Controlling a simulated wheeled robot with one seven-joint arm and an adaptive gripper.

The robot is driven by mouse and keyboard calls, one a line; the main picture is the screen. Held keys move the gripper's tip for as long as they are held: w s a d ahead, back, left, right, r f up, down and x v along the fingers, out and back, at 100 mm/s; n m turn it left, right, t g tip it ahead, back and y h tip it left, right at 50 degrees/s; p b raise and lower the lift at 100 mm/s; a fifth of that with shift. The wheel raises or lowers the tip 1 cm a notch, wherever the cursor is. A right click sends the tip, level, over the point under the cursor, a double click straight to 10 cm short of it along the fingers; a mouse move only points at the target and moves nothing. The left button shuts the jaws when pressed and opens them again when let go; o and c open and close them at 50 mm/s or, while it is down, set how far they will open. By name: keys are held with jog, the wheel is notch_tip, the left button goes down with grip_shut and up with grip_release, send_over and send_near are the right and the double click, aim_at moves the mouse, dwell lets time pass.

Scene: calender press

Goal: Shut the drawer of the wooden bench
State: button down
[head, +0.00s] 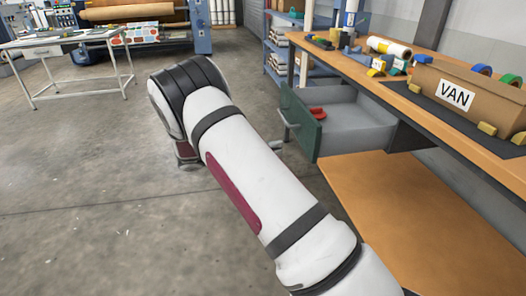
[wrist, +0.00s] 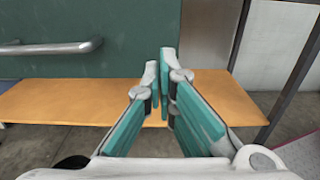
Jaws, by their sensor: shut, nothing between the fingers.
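The wooden bench (head: 420,84) stands at the right in the head view. Its drawer (head: 350,122) is pulled out, with a dark green front (head: 302,128), grey inside and a bar handle (head: 289,117). A red item (head: 317,113) lies in it. In the wrist view the green front (wrist: 110,85) fills the upper left, with its handle (wrist: 50,47) left of my gripper. My gripper (wrist: 160,70) is shut and empty, its tips before the front's lower right part. I cannot tell whether they touch it. In the head view my arm hides most of the gripper.
A cardboard box marked VAN (head: 475,93), tape rolls and tools sit on the bench top. A wooden lower shelf (head: 420,225) lies under the drawer. A white table (head: 70,42) stands at the back left. The concrete floor at the left is clear.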

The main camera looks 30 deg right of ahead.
jog(key=b, duration=0.2)
send_near(336, 140)
jog(key=shift+w+f, duration=0.5)
jog(key=shift+w, duration=0.35)
jog(key=shift+d, duration=0.1)
jog(key=p+x, duration=0.5)
jog(key=x, duration=2)
jog(key=shift+s+d, duration=0.15)
jog(key=shift+d, duration=0.25)
jog(key=shift+d, duration=0.1)
jog(key=p+v, duration=0.3)
jog(key=v, duration=1.1)
jog(key=shift+a, duration=0.3)
